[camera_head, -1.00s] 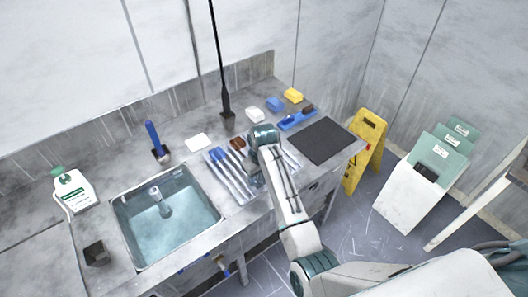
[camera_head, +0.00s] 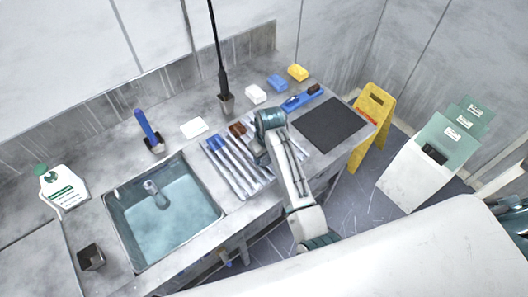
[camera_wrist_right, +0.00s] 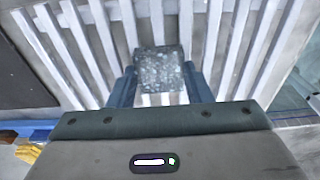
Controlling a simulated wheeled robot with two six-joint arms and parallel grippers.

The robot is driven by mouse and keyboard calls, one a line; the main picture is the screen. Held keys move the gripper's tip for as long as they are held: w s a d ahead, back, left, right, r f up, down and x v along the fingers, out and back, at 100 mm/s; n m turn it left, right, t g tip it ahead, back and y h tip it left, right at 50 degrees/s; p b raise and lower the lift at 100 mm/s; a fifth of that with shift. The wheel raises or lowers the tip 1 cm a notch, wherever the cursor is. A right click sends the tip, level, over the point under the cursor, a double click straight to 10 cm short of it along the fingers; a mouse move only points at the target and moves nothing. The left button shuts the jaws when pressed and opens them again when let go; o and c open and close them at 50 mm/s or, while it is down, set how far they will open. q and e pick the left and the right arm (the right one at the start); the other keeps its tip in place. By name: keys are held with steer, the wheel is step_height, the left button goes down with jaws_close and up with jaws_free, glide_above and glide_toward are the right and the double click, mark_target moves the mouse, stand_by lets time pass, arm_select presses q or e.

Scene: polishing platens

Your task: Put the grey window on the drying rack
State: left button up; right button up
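The grey window (camera_wrist_right: 160,70) is a small speckled square in the right wrist view. It sits between the two fingertips of my right gripper (camera_wrist_right: 160,76), which appear to touch its sides. The drying rack (camera_wrist_right: 102,28) has pale parallel slats and lies below the window; whether the window rests on the slats I cannot tell. In the head view the drying rack (camera_head: 229,168) stands on the counter right of the sink, partly covered by my right arm. My wrist hides the window there. My left gripper is not in view.
A water-filled sink (camera_head: 122,226) is left of the rack. A dark mat (camera_head: 330,125) lies to the right. A brown block (camera_head: 237,130), a white block (camera_head: 194,127) and a blue tray (camera_head: 303,98) are behind. A yellow floor sign (camera_head: 372,125) stands beside the counter.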

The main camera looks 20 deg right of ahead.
mark_target(267, 161)
steer(key=o, duration=0.3)
steer(key=shift+s, duration=0.2)
steer(key=shift+o, duration=0.7)
steer(key=shift+s+r, duration=0.1)
steer(key=shift+s, duration=0.15)
steer(key=shift+s+r, duration=0.1)
steer(key=shift+s, duration=0.05)
steer(key=shift+r, duration=0.2)
steer(key=r+b, duration=0.1)
steer(key=r, duration=0.1)
steer(key=r+b, duration=0.1)
steer(key=r, duration=0.1)
steer(key=r+b, duration=0.1)
steer(key=r, duration=0.1)
steer(key=shift+s+d+r, duration=0.15)
steer(key=shift+s+r, duration=0.1)
steer(key=shift+r, duration=0.05)
arm_select(q)
steer(key=p, duration=0.3)
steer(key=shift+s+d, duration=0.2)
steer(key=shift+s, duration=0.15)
arm_select(e)
steer(key=r, duration=0.4)
steer(key=shift+s+d+r, duration=0.15)
steer(key=shift+s+r, duration=0.2)
steer(key=shift+r, duration=0.05)
